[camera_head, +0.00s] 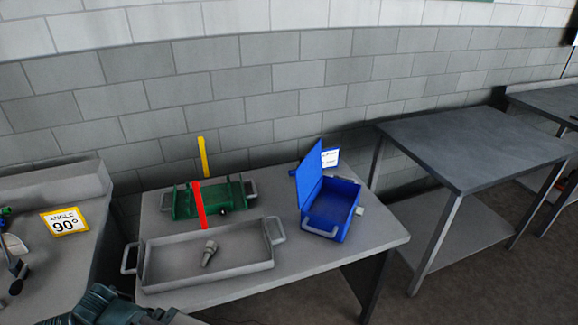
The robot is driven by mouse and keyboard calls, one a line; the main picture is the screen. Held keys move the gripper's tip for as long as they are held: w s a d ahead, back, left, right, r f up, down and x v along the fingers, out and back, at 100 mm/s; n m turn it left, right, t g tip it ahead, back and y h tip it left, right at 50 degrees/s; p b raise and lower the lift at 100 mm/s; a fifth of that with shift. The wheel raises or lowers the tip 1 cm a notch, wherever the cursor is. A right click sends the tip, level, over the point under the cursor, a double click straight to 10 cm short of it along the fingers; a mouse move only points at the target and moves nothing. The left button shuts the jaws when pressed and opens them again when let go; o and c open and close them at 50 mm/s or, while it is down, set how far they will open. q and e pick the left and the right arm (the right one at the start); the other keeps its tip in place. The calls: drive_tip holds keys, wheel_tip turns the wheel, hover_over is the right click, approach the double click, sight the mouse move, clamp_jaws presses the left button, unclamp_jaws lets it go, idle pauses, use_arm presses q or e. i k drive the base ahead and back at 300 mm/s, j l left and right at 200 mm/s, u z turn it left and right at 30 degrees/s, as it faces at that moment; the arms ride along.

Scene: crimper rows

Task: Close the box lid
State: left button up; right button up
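The blue box (334,211) stands on the right part of the grey table, and its inside looks empty. Its blue lid (311,175) is open and stands up steeply along the box's left side. A light handle shows on the front of the box. Neither of my grippers can be made out in the head view, and nothing is touching the box or the lid.
On the same grey table (375,245) are a grey tray (160,265) holding a small grey part (209,253), and a green tray (184,203) with red and yellow upright bars. A sign card (330,158) stands behind the box. A bare dark table (475,145) is at right.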

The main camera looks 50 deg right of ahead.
sight(309, 171)
drive_tip(key=i+j+z, duration=0.1)
drive_tip(key=z, duration=1.4)
drive_tip(key=j+z, duration=0.35)
drive_tip(key=k+j+z, duration=0.1)
drive_tip(key=j+z, duration=0.25)
drive_tip(key=k+j+z, duration=0.15)
drive_tip(key=j+z, duration=0.15)
drive_tip(key=j, duration=0.15)
drive_tip(key=k+j+z, duration=0.15)
drive_tip(key=j+z, duration=0.2)
drive_tip(key=k+j, duration=0.25)
drive_tip(key=j, duration=0.2)
drive_tip(key=k+j+z, duration=0.1)
drive_tip(key=k+j, duration=0.2)
drive_tip(key=j, duration=0.15)
drive_tip(key=k+j, duration=0.3)
drive_tip(key=i+l+z, duration=0.1)
drive_tip(key=i+z, duration=0.6)
drive_tip(key=i+u, duration=0.2)
drive_tip(key=i, duration=0.15)
drive_tip(key=i+l+u, duration=0.2)
drive_tip(key=i, duration=0.15)
